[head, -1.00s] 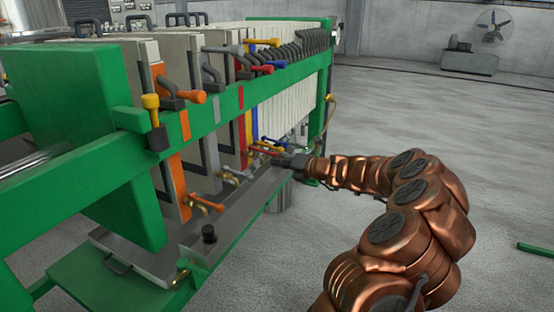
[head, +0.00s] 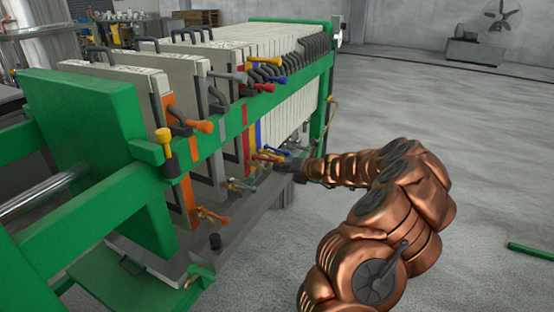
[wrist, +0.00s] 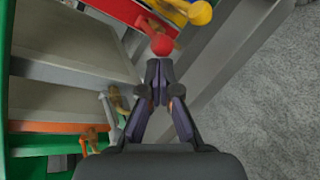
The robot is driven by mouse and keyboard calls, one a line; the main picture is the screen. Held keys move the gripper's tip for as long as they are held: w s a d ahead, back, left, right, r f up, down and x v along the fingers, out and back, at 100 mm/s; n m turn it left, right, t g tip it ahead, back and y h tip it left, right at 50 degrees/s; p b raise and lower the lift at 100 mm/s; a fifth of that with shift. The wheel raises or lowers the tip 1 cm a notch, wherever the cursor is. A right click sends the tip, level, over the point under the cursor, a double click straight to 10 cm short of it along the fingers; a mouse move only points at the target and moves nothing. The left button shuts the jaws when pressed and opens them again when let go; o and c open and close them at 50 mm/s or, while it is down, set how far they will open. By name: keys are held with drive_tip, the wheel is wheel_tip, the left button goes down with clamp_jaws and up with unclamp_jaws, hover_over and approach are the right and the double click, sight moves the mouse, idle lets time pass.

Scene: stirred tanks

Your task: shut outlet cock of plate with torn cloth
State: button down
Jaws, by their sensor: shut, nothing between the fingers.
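A filter press with a row of pale plates (head: 215,85) stands in the head view; colour-marked plates have outlet cocks low down. My gripper (wrist: 158,88) is shut and empty; its fingertips are just below the red ball (wrist: 161,45) of a cock lever in the wrist view. I cannot tell whether they touch. A yellow ball (wrist: 200,12) is beyond it. A grey cock lever (wrist: 108,105) and an orange lever (wrist: 92,138) are to the left. In the head view the orange outlet cock (head: 213,215) is nearest. My gripper (head: 280,167) partly hides the farther cocks. No torn cloth can be made out.
The green rail (head: 225,130) runs above the outlet cocks, with upper handles (head: 200,126) along it. A grey trough (head: 250,215) lies below the cocks. Open concrete floor (head: 430,120) is to the right.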

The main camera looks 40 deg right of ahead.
wheel_tip(320, 180, up, 6)
drive_tip(key=w+g+h+p, duration=0.1)
drive_tip(key=g+p, duration=0.4)
drive_tip(key=p, duration=2.1)
drive_tip(key=shift+w+a+n+h+p, duration=0.3)
drive_tip(key=shift+w+a+n+h, duration=0.1)
drive_tip(key=shift+h, duration=0.3)
drive_tip(key=shift+r+g+p, duration=0.15)
drive_tip(key=shift+g+p, duration=0.15)
drive_tip(key=shift+p, duration=0.05)
drive_tip(key=r+p, duration=0.1)
drive_tip(key=p, duration=0.2)
drive_tip(key=shift+w+a+p, duration=0.25)
drive_tip(key=shift+w+p, duration=0.1)
drive_tip(key=p, duration=0.2)
drive_tip(key=w+r+p, duration=0.1)
drive_tip(key=shift+w+a+r+p, duration=0.1)
drive_tip(key=shift+w+a+p, duration=0.05)
drive_tip(key=shift+a+p, duration=0.15)
drive_tip(key=shift+w, duration=0.15)
drive_tip(key=shift+r+p, duration=0.2)
drive_tip(key=shift+p, duration=0.15)
